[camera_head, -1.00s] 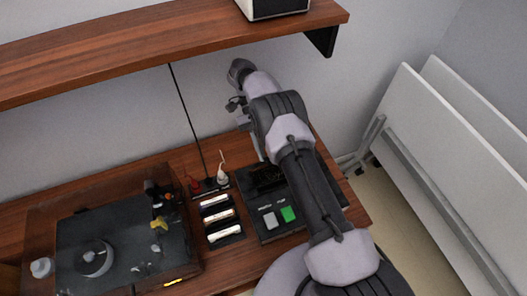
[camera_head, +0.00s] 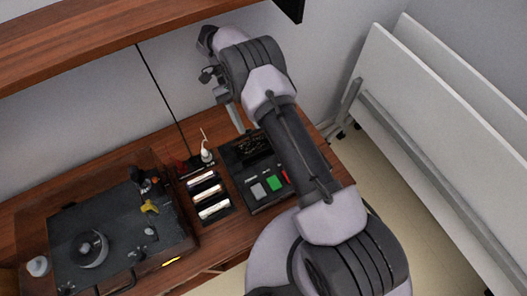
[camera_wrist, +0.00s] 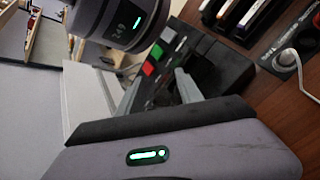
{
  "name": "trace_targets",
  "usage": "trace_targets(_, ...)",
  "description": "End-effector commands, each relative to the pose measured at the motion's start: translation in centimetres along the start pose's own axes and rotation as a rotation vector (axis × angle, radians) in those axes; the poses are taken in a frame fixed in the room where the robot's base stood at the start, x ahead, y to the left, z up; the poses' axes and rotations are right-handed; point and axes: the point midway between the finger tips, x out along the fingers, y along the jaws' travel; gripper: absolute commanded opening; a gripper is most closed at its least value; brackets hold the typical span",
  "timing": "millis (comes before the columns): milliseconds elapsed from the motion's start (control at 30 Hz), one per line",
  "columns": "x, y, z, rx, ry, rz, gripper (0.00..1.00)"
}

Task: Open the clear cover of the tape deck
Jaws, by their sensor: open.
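The tape deck (camera_head: 240,170) is a low black unit at the right end of the wooden counter, with grey, green and red buttons on its near part. Its far part, where the cover (camera_head: 254,143) is, looks dark; I cannot clearly make out the clear cover or how far it is raised. My gripper (camera_head: 235,118) is open at the deck's far left edge, its fingers pointing down. I cannot tell whether they touch the cover. In the wrist view, a grey finger of my gripper (camera_wrist: 184,82) shows beside the black deck (camera_wrist: 218,68).
A turntable (camera_head: 120,235) under a tinted lid stands at left. A rack of cassettes (camera_head: 208,195) and a small white-tipped item (camera_head: 206,154) sit left of the deck. A wooden shelf (camera_head: 120,45) overhangs behind. White panels (camera_head: 440,130) lean at right.

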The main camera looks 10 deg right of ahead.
Motion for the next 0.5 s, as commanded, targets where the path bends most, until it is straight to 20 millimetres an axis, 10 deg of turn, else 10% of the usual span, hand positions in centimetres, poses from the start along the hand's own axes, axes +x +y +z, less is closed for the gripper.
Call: trace_targets(500,7.5,4.2,5.8,0.004,0.001,-0.007,0.43)
